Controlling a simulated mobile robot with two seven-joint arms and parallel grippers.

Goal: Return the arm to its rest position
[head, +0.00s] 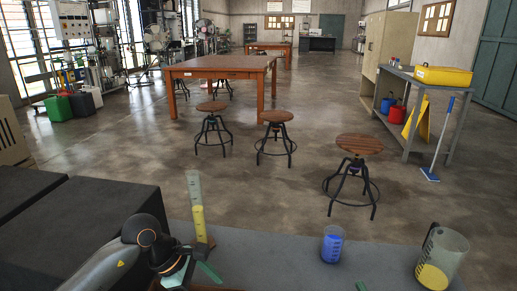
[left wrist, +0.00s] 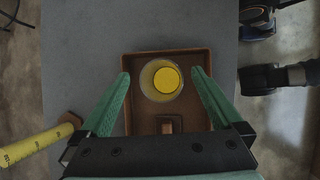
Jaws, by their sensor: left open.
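My left gripper (head: 190,276) is at the bottom left of the head view, over the grey table. In the left wrist view its green fingers (left wrist: 160,85) are apart. Beyond and between them, a clear round vessel with yellow contents (left wrist: 167,80) is in a brown tray (left wrist: 206,62). I cannot tell whether the fingers touch it; no grip shows. In the head view the arm mostly hides the tray, and the vessel cannot be made out. A small green piece (head: 361,286) at the bottom edge looks like a fingertip of my right gripper; the rest is out of frame.
A tall cylinder with yellow liquid (head: 198,215) stands close beside the left gripper. A blue-filled beaker (head: 332,246) and a jug with yellow liquid (head: 436,272) stand further right on the grey table (head: 275,262). Dark blocks (head: 85,215) are at left. Stools (head: 359,145) stand beyond.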

